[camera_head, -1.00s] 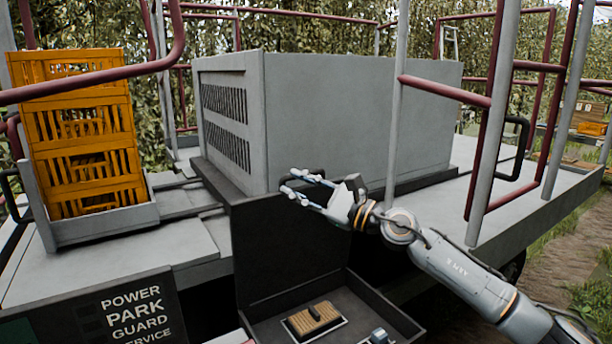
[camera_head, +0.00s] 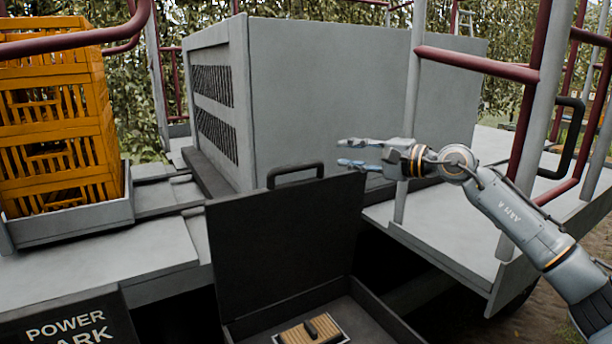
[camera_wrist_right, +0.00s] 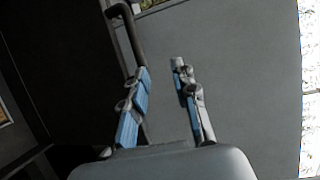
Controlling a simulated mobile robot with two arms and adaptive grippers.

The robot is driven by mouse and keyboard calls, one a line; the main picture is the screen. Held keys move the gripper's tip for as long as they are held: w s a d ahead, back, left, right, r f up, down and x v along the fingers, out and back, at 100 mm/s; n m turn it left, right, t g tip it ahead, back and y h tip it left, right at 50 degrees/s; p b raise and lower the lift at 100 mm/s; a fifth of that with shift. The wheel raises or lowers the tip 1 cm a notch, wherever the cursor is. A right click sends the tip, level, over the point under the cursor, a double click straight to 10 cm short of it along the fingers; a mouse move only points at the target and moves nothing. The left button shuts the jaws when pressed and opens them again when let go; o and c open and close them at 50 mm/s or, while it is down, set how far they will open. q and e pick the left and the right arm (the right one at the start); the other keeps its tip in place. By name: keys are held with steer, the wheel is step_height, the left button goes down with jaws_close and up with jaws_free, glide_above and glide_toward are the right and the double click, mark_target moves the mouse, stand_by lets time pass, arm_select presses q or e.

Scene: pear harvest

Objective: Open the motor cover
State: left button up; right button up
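The black motor cover (camera_head: 285,245) stands raised, nearly upright, on an open shallow black box in front of the grey housing. Its dark handle (camera_head: 295,174) sits on the top edge and also shows in the right wrist view (camera_wrist_right: 124,38), beside the left-hand finger. My right gripper (camera_head: 352,152) is above and to the right of the handle, its blue fingers apart. In the right wrist view the gap between the fingertips (camera_wrist_right: 158,82) looks empty. In the head view it appears clear of the handle. My left gripper is not in view.
Inside the open box lies a tan ribbed block (camera_head: 312,330). The grey vented housing (camera_head: 330,100) stands behind the cover. Orange crates (camera_head: 58,130) are at the left. Maroon rails (camera_head: 475,65) and a grey post stand close to my right arm.

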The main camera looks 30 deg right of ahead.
step_height(320, 180, down, 2)
steer(key=s+a+b, duration=0.1)
steer(key=b, duration=0.1)
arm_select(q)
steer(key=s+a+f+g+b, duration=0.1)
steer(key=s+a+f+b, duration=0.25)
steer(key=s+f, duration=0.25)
arm_select(e)
steer(key=p, duration=0.4)
glide_toward(303, 168)
steer(key=p+x, duration=0.4)
steer(key=x, duration=0.6)
steer(key=shift+w+r, duration=0.1)
steer(key=shift+w+a+f+p, duration=0.15)
steer(key=shift+w+f+p, duration=0.05)
steer(key=shift+w+p, duration=0.2)
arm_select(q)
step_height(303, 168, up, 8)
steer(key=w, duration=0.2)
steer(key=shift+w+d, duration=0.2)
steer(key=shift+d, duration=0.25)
arm_select(e)
jaws_close()
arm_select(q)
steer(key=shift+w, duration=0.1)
